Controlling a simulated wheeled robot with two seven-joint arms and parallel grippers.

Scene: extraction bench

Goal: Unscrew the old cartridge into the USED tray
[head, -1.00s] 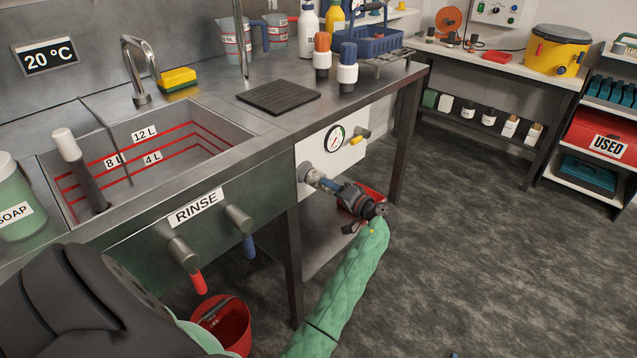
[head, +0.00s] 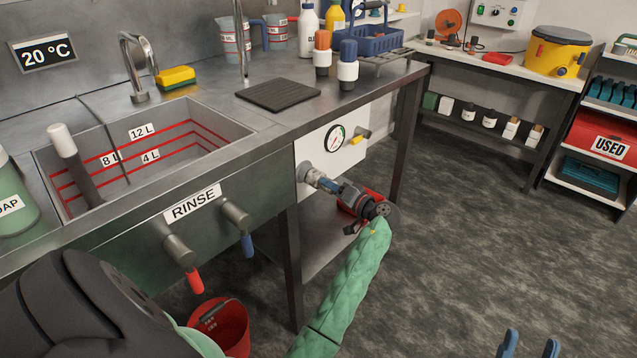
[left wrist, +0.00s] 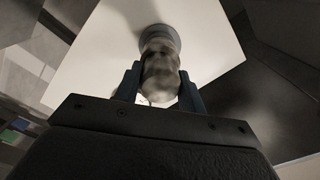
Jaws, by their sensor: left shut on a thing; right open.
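The old cartridge (head: 311,175) is a grey, rounded cylinder on the white panel under the bench top, beside the gauge. It also shows in the left wrist view (left wrist: 160,66), blurred, against the round fitting on the panel. My left gripper (head: 328,184) is shut on it, with one blue finger on either side in the left wrist view (left wrist: 160,88). The cartridge still meets the panel fitting; its thread is hidden. The red USED tray (head: 580,130) is on the shelf rack at the far right. My right gripper (head: 530,347) is open and empty at the bottom right edge.
A pressure gauge (head: 335,139) and yellow-handled valve (head: 356,140) sit close above the cartridge. A bench leg (head: 292,265) stands left of my left arm. A red bucket (head: 222,325) is on the floor. The floor between bench and rack is clear.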

